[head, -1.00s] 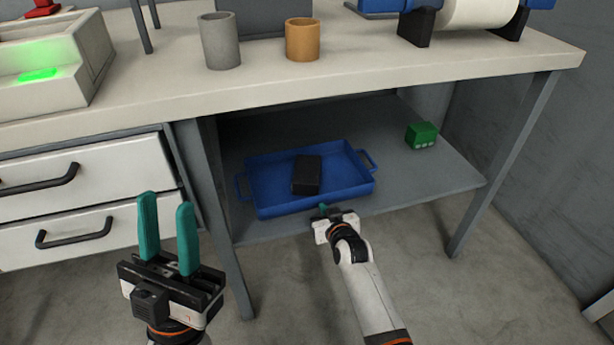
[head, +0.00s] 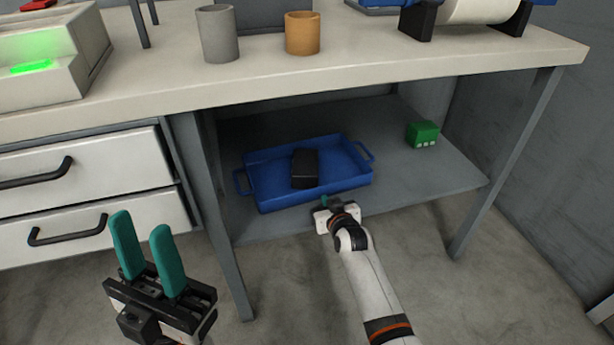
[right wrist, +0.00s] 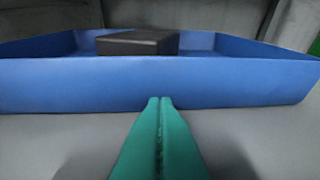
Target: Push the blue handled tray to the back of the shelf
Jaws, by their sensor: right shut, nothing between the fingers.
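The blue handled tray (head: 270,203) lies on the grey shelf (head: 425,188) under the bench, with a handle at each side. A black box (head: 305,168) lies in it. In the right wrist view the tray's front wall (right wrist: 70,88) spans the picture, with the black box (right wrist: 138,42) behind it. My right gripper (head: 324,202) is shut and empty at the tray's front wall; its fingertips (right wrist: 160,100) reach the wall's lower edge, and I cannot tell whether they touch. My left gripper (head: 145,250) is open and empty, in front of the drawers.
A green box (head: 422,134) sits on the shelf right of the tray. Bench legs stand at left (head: 212,215) and right (head: 505,165). Bare shelf shows behind the tray. The benchtop (head: 350,62) overhangs, with a grey cup (head: 217,35) and an orange cup (head: 302,34) on it.

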